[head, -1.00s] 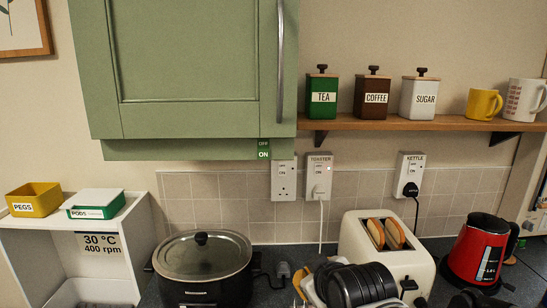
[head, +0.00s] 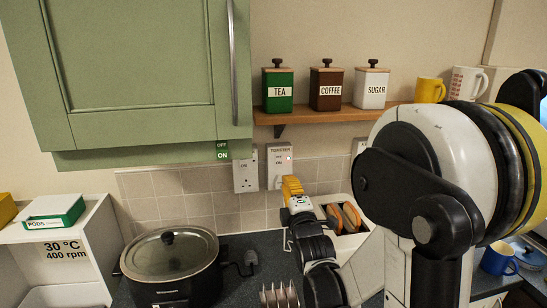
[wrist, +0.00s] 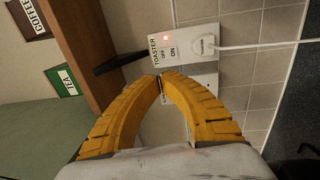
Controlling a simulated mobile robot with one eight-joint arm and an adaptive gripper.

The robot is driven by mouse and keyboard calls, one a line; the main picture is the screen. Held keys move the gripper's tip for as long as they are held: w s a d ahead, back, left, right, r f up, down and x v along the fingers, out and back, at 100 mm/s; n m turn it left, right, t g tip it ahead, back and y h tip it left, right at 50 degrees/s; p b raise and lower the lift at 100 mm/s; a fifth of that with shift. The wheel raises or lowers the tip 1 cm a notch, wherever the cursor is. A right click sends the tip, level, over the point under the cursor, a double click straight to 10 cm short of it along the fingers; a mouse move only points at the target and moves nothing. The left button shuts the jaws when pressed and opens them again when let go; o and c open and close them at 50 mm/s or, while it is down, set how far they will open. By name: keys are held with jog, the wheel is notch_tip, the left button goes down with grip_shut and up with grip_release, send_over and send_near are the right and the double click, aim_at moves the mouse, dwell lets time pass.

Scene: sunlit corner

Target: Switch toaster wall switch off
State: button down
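The white wall socket labelled TOASTER (head: 279,150) is under the shelf, with OFF and ON marks; it also shows in the wrist view (wrist: 185,58). In the head view my gripper (head: 292,182) is below the socket, above the toaster.
The wooden shelf (head: 335,114) with canisters and its dark bracket (wrist: 118,64) are close to the socket. A second socket (head: 245,172) is on its left. The toaster (head: 347,205) is partly hidden by my arm. A lidded pot (head: 170,270) stands at left.

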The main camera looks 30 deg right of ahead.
aim_at(277, 154)
jog(key=shift+w, duration=0.1)
jog(key=b+x, duration=0.1)
jog(key=x, duration=1.1)
jog(key=shift+w+d+b, duration=0.1)
jog(key=shift+w+b, duration=0.2)
jog(key=shift+w+d+r, duration=0.1)
jog(key=shift+w+d, duration=0.05)
jog(key=shift+w, duration=0.45)
jog(key=shift+w+d+r, duration=0.15)
jog(key=shift+w, duration=0.25)
